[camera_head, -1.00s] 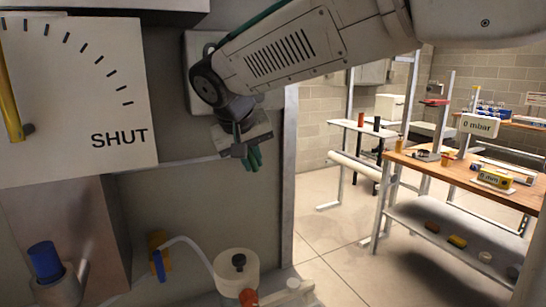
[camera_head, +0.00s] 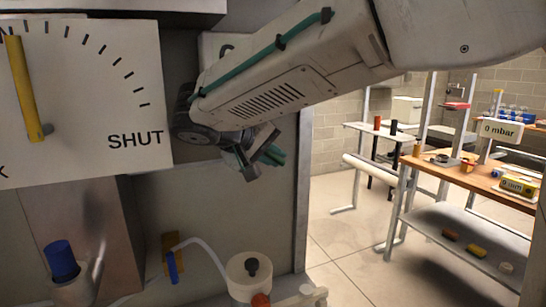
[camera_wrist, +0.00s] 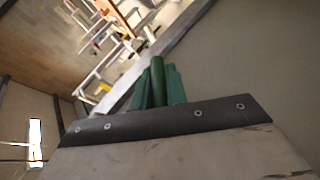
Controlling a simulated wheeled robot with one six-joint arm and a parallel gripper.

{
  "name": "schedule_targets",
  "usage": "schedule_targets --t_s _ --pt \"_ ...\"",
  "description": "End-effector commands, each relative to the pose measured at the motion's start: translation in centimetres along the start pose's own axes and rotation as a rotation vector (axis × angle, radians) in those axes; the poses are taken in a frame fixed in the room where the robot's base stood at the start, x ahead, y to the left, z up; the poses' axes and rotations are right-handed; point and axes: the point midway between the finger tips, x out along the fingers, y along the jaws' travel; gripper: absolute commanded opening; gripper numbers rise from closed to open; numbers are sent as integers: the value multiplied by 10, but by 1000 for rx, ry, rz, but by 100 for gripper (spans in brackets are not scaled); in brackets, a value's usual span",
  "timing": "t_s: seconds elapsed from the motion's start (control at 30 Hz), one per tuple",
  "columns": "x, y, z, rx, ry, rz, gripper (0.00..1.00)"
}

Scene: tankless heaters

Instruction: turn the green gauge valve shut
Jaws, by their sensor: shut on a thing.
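My gripper (camera_head: 268,156) is in front of the grey cabinet panel, right of a big white dial plate. In the wrist view my gripper (camera_wrist: 158,88) shows two dark green fingers shut on a green bar, which I take to be the green gauge valve's handle (camera_wrist: 157,72). The rest of the valve is hidden. The white dial plate (camera_head: 95,80) reads SHUT at its lower right. Its yellow pointer (camera_head: 24,90) stands nearly upright, leaning left, away from that word.
Below are a blue cylinder (camera_head: 61,259), a blue lever (camera_head: 173,266) and a white round pot (camera_head: 248,272) with a black knob. The cabinet's edge post (camera_head: 301,190) stands right of my gripper. A wooden bench (camera_head: 470,180) stands farther right, with open floor before it.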

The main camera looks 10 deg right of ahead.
Motion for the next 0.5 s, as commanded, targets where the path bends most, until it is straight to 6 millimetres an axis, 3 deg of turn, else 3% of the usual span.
schedule_targets --t_s 0.37,0.4,0.43,0.5 --pt "0 0 0 -1 -1 2 0" --pt "0 0 0 -1 -1 2 25" --pt "0 0 0 -1 -1 2 34" --pt "0 0 0 -1 -1 2 36"
